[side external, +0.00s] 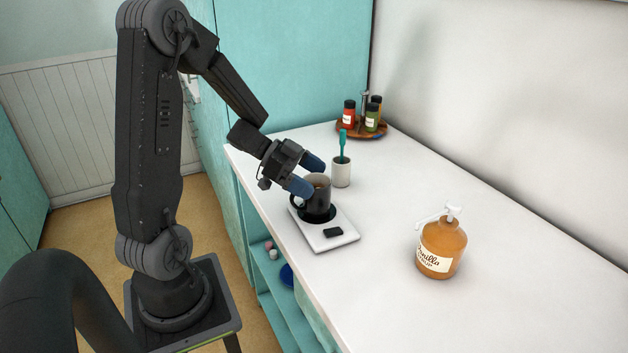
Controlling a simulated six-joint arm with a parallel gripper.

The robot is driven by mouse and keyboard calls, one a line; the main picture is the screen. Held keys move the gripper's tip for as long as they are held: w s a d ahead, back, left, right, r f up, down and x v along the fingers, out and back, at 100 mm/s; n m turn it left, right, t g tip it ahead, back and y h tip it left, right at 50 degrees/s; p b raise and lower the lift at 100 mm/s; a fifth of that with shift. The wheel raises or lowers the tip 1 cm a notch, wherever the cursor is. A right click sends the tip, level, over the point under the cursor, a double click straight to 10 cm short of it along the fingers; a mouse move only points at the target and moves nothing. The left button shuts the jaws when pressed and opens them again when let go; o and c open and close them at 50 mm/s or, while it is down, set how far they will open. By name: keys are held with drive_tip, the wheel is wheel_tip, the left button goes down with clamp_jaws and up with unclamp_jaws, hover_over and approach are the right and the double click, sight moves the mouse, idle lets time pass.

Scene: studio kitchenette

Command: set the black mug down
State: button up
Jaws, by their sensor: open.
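The black mug (317,196) stands upright on the dark round pad of a white scale (325,240) on the counter. Its handle points to the left, and brownish content shows inside its rim. My gripper (309,175) comes in from the upper left with its blue fingertips at the mug's upper part, one on the near left and one behind. The jaws are open; whether a fingertip touches the mug cannot be told. The mug's far side is partly hidden.
A syrup bottle (441,247) with a pump stands to the right. A wooden tray (378,133) with several jars is at the back. The counter (390,200) is clear between the scale and bottle.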

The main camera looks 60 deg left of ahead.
drive_tip(key=v, duration=1)
drive_tip(key=w+d+r+n+t+y, duration=0.55)
drive_tip(key=w+r+y, duration=0.5)
drive_tip(key=y, duration=0.25)
drive_tip(key=s+d+f+n+g+h, duration=0.2)
drive_tip(key=s+d+f+g+h, duration=0.2)
drive_tip(key=s+d+g, duration=0.5)
drive_tip(key=s+d+f, duration=0.1)
drive_tip(key=s+d, duration=0.6)
drive_tip(key=shift+s+n, duration=0.15)
drive_tip(key=shift+n, duration=0.2)
